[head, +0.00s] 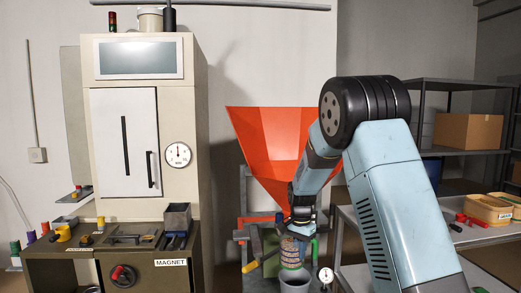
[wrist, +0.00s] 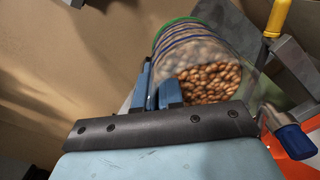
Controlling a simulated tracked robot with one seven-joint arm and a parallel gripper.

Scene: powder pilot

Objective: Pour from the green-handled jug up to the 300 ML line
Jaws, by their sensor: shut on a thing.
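A clear jug of brown pellets (head: 291,250) hangs below my gripper (head: 301,214) in the head view, with a green strip at its right side. In the wrist view the jug (wrist: 205,62) shows blue bands and a green rim, and brown pellets rest against its near side. My gripper's blue fingers (wrist: 158,92) are shut beside the jug wall; the part they grip is mostly hidden. A grey round container (head: 294,281) stands just below the jug in the head view. I cannot make out a 300 ML line or the level inside it.
A large orange hopper (head: 272,145) stands behind my arm. A small dial gauge (head: 325,275) is right of the grey container. A cream cabinet (head: 143,140) and a bench marked MAGNET (head: 160,262) stand left. Shelves with a cardboard box (head: 468,131) stand right.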

